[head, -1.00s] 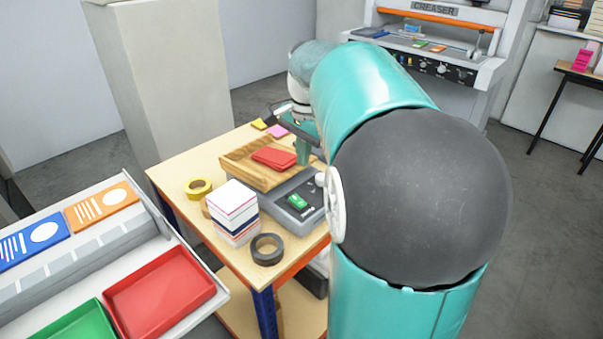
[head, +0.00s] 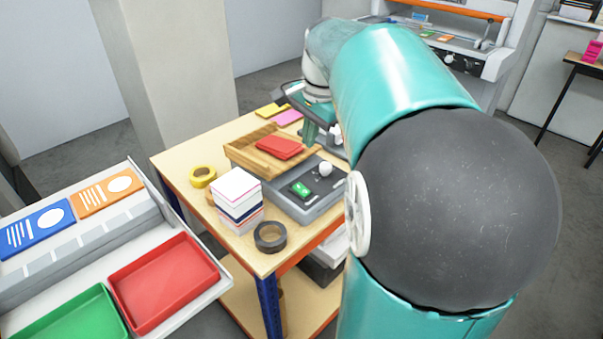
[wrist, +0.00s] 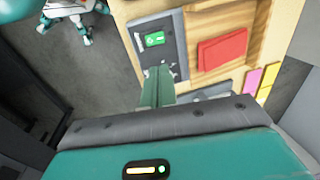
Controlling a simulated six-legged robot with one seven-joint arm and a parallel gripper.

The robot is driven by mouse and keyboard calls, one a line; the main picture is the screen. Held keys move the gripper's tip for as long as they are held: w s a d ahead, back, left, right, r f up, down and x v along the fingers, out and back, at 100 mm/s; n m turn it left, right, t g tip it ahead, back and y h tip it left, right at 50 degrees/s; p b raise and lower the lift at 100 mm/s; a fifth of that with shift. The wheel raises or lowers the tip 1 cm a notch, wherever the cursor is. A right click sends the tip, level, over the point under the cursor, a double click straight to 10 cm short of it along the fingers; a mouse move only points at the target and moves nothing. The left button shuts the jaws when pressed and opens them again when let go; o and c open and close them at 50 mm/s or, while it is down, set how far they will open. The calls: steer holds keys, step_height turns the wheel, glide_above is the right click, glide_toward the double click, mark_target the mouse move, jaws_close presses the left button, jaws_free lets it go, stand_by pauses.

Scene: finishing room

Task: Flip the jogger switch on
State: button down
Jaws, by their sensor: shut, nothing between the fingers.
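The jogger is a grey control box (head: 279,203) with a wooden tray (head: 242,157) behind it on the table. A green rocker switch (head: 301,189) sits on its dark panel, with a white round knob (head: 326,169) beside it. The switch also shows in the wrist view (wrist: 154,39), upper middle. My gripper (head: 311,138) is partly hidden by my arm in the head view. In the wrist view its green fingers (wrist: 158,75) are together and empty, with their tips over the panel, apart from the switch in the picture. I cannot tell whether they touch the panel.
A red pad (head: 279,148) lies in the tray. Sticky notes (head: 288,117) lie at the table's back. A trolley with a red bin (head: 164,284) stands left.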

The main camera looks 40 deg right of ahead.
mark_target(299, 186)
steer(key=shift+f, duration=0.1)
steer(key=w+f, duration=0.1)
steer(key=f, duration=0.8)
steer(key=w+f, duration=0.1)
steer(key=f, duration=0.3)
steer(key=shift+w+a+f, duration=0.2)
steer(key=shift+w+f, duration=0.1)
steer(key=shift+w, duration=0.05)
